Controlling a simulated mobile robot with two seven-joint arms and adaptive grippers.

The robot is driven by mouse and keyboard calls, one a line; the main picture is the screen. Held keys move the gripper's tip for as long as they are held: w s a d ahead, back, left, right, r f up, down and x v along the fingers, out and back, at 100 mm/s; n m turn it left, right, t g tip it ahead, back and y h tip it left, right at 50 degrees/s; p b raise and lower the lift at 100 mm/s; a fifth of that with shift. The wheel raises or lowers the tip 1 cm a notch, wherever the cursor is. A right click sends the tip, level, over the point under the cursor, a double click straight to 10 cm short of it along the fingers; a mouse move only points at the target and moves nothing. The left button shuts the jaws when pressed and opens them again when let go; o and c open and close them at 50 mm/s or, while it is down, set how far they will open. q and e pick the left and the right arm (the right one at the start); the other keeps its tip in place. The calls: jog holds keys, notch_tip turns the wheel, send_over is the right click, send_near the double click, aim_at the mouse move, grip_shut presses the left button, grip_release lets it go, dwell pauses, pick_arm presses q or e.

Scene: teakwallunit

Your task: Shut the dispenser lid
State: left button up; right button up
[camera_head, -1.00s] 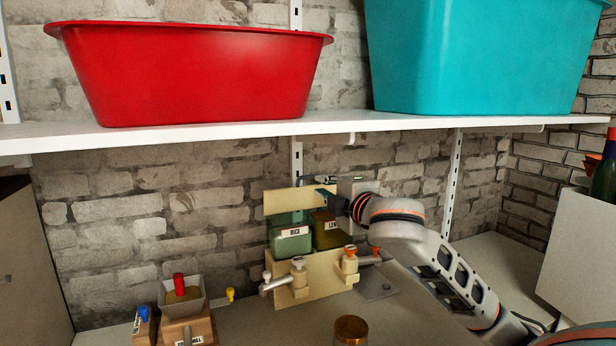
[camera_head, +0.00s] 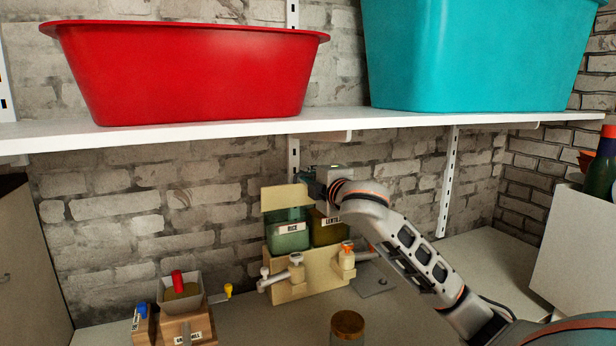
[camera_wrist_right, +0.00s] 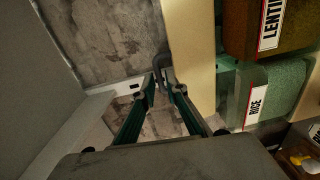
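The dispenser (camera_head: 305,281) is a cream box with two taps, holding a green bin labelled RICE (camera_head: 288,236) and an olive bin labelled LENTILS (camera_head: 328,234). Its lid (camera_head: 284,198) is a cream panel standing upright behind the bins, so it is open. My right gripper (camera_head: 308,180) is at the lid's upper right, partly covering it. In the right wrist view its fingers (camera_wrist_right: 164,90) are apart, with a dark loop handle (camera_wrist_right: 161,64) just beyond and between the tips, beside the lid (camera_wrist_right: 188,50). Contact cannot be told. My left gripper is not in view.
A white shelf (camera_head: 230,133) with a red tub (camera_head: 190,75) and a teal tub (camera_head: 470,55) hangs above my arm. A mill (camera_head: 184,312) stands left of the dispenser, and a jar (camera_head: 347,325) in front. A white box (camera_head: 572,245) is at the right.

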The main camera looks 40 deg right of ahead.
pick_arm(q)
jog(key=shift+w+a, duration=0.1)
pick_arm(e)
grip_shut()
jog(key=shift+s+f+b, duration=0.1)
jog(key=shift+f+b, duration=0.1)
jog(key=shift+b, duration=0.1)
pick_arm(q)
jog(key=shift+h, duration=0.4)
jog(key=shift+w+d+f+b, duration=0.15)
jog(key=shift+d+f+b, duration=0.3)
jog(key=shift+b, duration=0.5)
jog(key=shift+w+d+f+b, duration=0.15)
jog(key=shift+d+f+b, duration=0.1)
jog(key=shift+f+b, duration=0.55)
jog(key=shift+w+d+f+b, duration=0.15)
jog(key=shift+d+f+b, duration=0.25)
jog(key=shift+b, duration=0.7)
pick_arm(e)
jog(key=s+a+f+t, duration=0.1)
jog(key=s+f+t, duration=0.3)
jog(key=shift+s+h, duration=0.25)
jog(key=shift+h, duration=0.15)
jog(key=shift+a, duration=0.1)
